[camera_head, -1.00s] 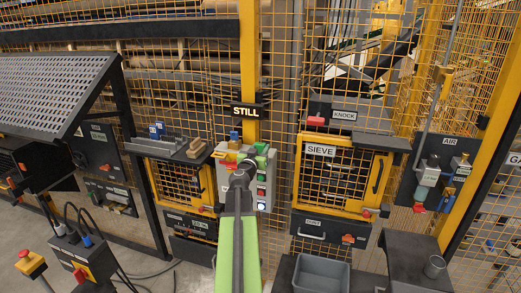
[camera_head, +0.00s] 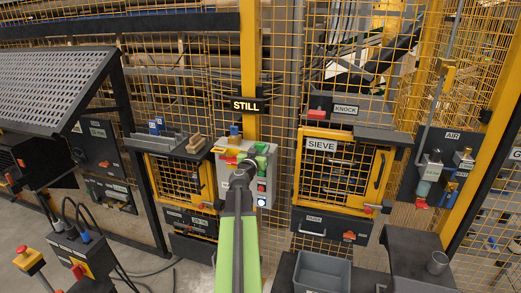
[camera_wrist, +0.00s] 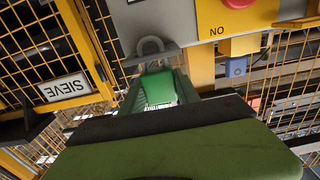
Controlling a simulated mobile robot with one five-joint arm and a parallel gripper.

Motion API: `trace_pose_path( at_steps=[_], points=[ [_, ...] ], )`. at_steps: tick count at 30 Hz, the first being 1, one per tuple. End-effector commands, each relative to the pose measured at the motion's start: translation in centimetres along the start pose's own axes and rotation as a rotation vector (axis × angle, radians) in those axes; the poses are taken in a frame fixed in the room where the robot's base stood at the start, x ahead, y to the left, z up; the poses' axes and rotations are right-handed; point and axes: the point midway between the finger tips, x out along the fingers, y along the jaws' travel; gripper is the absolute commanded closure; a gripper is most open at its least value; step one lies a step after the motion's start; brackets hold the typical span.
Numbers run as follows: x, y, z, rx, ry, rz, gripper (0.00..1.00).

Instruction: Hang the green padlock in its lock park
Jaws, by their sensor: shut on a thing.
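The green padlock (camera_wrist: 158,88) shows in the wrist view, with its grey shackle standing up against a grey plate (camera_wrist: 160,18). My gripper (camera_wrist: 160,102) is shut on its body. I cannot tell whether the shackle is around a hook or only in front of the plate. In the head view my gripper (camera_head: 243,172) is at the front of a grey control box (camera_head: 228,183) below the STILL sign (camera_head: 247,105). Green pieces show just right of its tip there, but the arm hides part of the box. The lock park is not clearly identifiable.
A blue padlock-like block (camera_wrist: 240,48) is beside the yellow NO plate (camera_wrist: 236,18) in the wrist view. The sieve cage (camera_head: 340,175) stands right of the box, another mesh door (camera_head: 172,180) left. A grey bin (camera_head: 321,272) is below right.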

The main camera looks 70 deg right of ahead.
Motion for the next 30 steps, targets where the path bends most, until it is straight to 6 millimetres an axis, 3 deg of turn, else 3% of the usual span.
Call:
trace_pose_path(
  at_steps=[17, 18, 23, 30],
  points=[
    [0.0, 0.0, 1.6, 0.0, 0.0, 0.0, 1.0],
    [0.0, 0.0, 1.4, 0.0, 0.0, 0.0, 0.58],
    [0.0, 0.0, 1.4, 0.0, 0.0, 0.0, 0.37],
    [0.0, 0.0, 1.4, 0.0, 0.0, 0.0, 0.37]
  ],
)
